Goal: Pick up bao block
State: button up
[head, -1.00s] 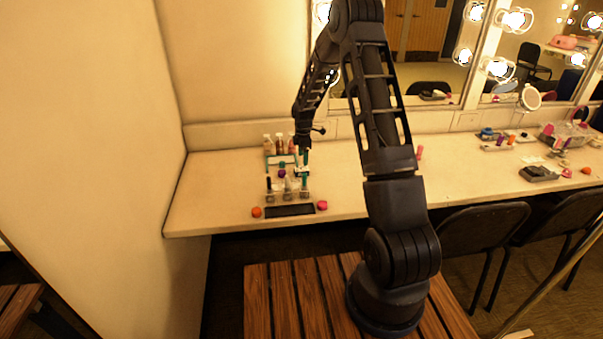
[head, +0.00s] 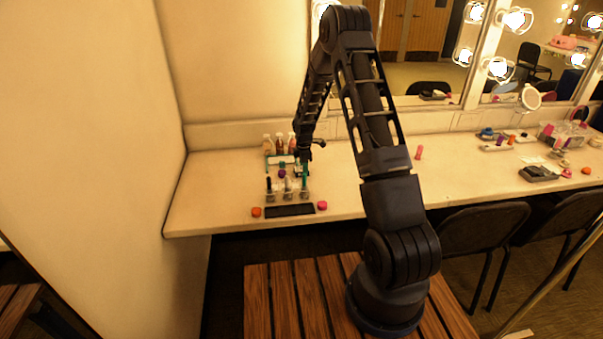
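I cannot single out a bao block by its look; the items at the left end of the counter are too small. My gripper (head: 302,176) hangs low over a cluster of small items there, with teal fingers pointing down. Its fingertips are close to small bottles (head: 288,188) in a clear holder. The view is too small to tell whether the fingers are apart or touching something. A small purple item (head: 282,173) lies just left of the gripper.
A black strip (head: 290,210) lies at the front edge, between an orange item (head: 256,212) and a pink item (head: 322,205). Several bottles (head: 280,143) stand behind by the wall. A pink tube (head: 419,152) stands to the right. The counter (head: 215,185) is clear at far left.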

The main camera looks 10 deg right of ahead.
jog(key=shift+c, duration=1.3)
